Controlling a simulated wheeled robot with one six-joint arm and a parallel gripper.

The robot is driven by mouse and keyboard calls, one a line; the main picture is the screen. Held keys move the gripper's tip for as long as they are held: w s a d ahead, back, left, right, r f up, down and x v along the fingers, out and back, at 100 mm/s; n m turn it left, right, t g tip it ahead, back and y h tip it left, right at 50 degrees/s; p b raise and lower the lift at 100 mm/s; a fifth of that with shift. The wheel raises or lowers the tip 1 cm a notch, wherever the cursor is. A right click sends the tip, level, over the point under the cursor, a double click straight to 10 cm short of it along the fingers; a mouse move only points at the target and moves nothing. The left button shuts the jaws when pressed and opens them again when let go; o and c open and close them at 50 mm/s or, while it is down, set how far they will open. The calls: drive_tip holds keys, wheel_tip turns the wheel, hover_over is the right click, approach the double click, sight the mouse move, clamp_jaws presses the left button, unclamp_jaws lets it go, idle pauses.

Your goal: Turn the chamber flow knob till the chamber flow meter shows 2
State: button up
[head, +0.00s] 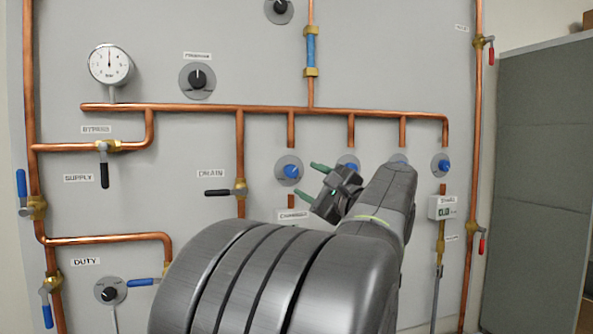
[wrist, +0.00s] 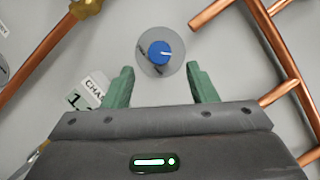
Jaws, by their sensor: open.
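The chamber flow knob (head: 291,171) is a blue knob on a round grey plate on the panel. In the wrist view the knob (wrist: 158,53) is just beyond the fingertips, with a white pointer mark toward the right. My gripper (head: 304,180) is open, with its green fingers toward the panel. In the wrist view the gripper (wrist: 160,68) has one finger on each side below the knob, apart from it. The chamber flow meter (wrist: 82,95) shows part of its label and a green digit, seemingly 1; the rest is hidden by my gripper.
More blue knobs stand to the right, including one at the far right (head: 441,165) above another meter box (head: 442,207). Copper pipes (head: 240,150) run around them. A drain valve handle (head: 217,192) is at the left. My arm covers the lower middle.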

sight(294, 173)
drive_tip(key=shift+p+x, duration=0.6)
drive_tip(key=shift+x, duration=2.15)
drive_tip(key=c, duration=1)
